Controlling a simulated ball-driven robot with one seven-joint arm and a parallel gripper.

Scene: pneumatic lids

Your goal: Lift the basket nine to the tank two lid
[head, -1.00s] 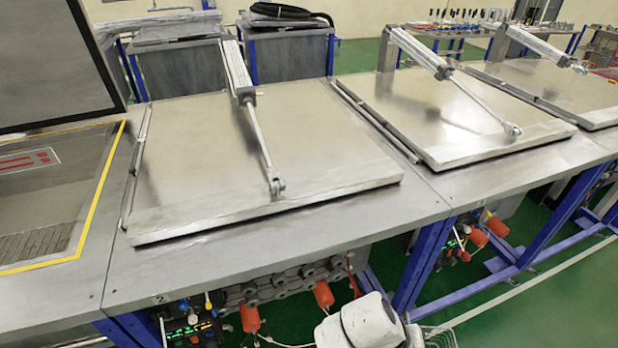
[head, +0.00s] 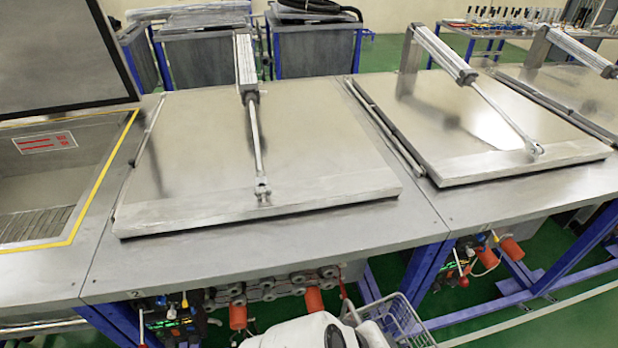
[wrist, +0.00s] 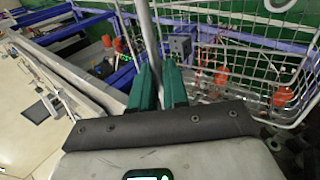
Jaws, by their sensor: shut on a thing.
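The tank two lid (head: 300,140) is a flat metal plate lying shut on the bench, with a pneumatic cylinder and rod (head: 257,150) joined near its front edge. In the wrist view the basket's wire mesh (wrist: 250,50) fills the upper right. My gripper (wrist: 159,82) has green fingers shut on the basket's upright metal bar (wrist: 148,35).
An open tank with a yellow border (head: 75,240) is at left. Another shut lid (head: 470,125) lies at right. Blue frame legs (head: 425,265), valves and orange filters (head: 315,300) sit under the bench front. Green floor (head: 500,325) is clear at lower right.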

